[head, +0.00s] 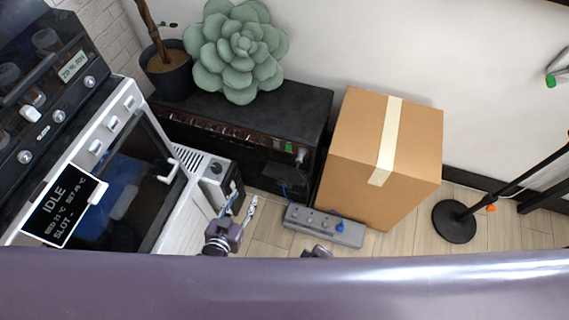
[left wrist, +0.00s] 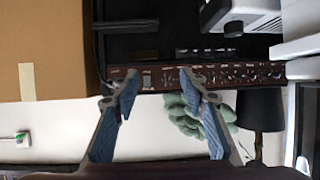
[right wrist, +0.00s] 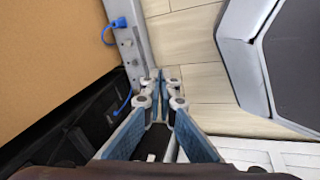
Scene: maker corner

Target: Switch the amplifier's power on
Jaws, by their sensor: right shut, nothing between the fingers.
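The amplifier (head: 310,110) is a black cabinet with a brown control panel along its upper front edge. The panel carries a row of knobs and, near its right end, a small green part (head: 289,147). In the left wrist view the panel (left wrist: 240,76) appears upside down, with a pale control (left wrist: 147,82) between my fingertips in the picture; its switch position is unclear. My left gripper (head: 244,198) is open and empty in front of the amplifier; its fingers also show in the left wrist view (left wrist: 158,78). My right gripper (right wrist: 161,78) is shut and empty, low near the power strip.
A grey power strip (head: 310,218) with a blue plug (head: 340,226) lies on the floor. A cardboard box (head: 418,140) stands right of the amplifier. A plush succulent (head: 235,50) and a potted plant (head: 170,75) sit on top. A white machine (head: 190,215) stands at left.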

